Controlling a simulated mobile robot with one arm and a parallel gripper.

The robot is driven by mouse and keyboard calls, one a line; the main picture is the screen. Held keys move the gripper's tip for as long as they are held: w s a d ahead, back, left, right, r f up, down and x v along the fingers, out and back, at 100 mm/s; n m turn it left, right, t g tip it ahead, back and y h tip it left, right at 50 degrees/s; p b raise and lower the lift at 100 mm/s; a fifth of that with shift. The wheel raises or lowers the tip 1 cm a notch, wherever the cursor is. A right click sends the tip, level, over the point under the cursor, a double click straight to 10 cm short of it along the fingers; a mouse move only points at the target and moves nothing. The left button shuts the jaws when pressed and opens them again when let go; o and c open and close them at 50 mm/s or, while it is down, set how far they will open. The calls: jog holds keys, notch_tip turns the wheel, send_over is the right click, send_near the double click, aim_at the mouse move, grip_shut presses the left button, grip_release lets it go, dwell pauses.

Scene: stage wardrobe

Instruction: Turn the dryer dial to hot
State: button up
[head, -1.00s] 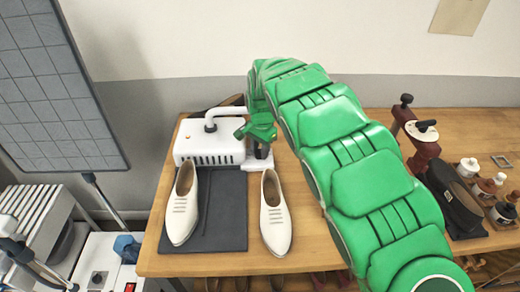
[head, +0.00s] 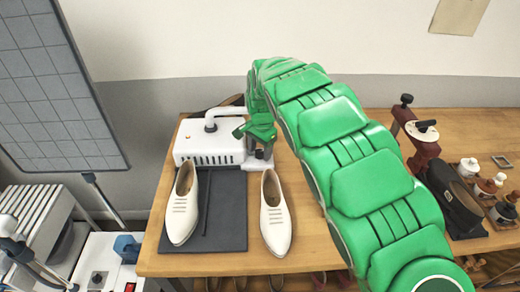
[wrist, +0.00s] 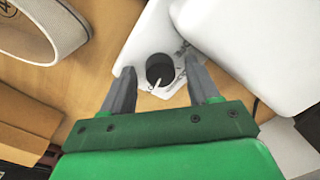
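The dryer (head: 208,143) is a white box with a bent pipe on top, at the back left of the wooden table. Its dial (wrist: 159,68) is a round black knob with a white pointer, on a white plate with small marks in the wrist view. The pointer aims toward the bottom of that view, slightly left. My gripper (wrist: 160,67) is open, its two grey fingers apart on either side of the dial with a gap at each side. In the head view my green gripper (head: 260,145) is at the dryer's right end and largely hides the dial.
Two cream shoes, one (head: 182,208) on a dark mat (head: 222,230) and one (head: 275,215) on bare wood, stand in front of the dryer. A dark red clamp-like tool (head: 422,140) and small jars (head: 487,185) are at the right. My arm crosses the table.

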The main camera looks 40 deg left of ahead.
aim_at(261, 152)
notch_tip(261, 152, up, 7)
jog(key=shift+d+f, duration=0.1)
jog(key=shift+f, duration=0.1)
jog(key=shift+d+r, duration=0.1)
jog(key=shift+r, duration=0.5)
